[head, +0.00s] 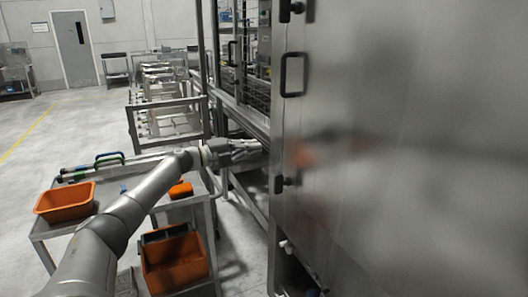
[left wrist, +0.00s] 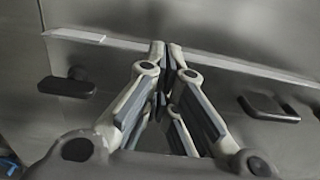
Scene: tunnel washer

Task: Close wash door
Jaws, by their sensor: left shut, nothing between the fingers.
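The wash door (head: 400,150) is a large brushed steel panel filling the right of the head view. It has a black D-shaped handle (head: 293,74) near its left edge, with a black latch (head: 287,183) lower down. I cannot tell whether the door sits fully shut. My left gripper (head: 258,152) reaches in from the left, beside the panel's left edge. In the left wrist view the fingers (left wrist: 166,48) are together and empty, pointing at a steel surface (left wrist: 230,40). Contact with it is unclear. A black handle-like part (left wrist: 268,107) lies to their right. My right gripper is not in view.
A steel cart (head: 205,197) with an orange bin (head: 65,203) on top and another orange crate (head: 175,262) stands under my left arm. Steel racks (head: 165,118) stand behind. Open floor lies at the far left.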

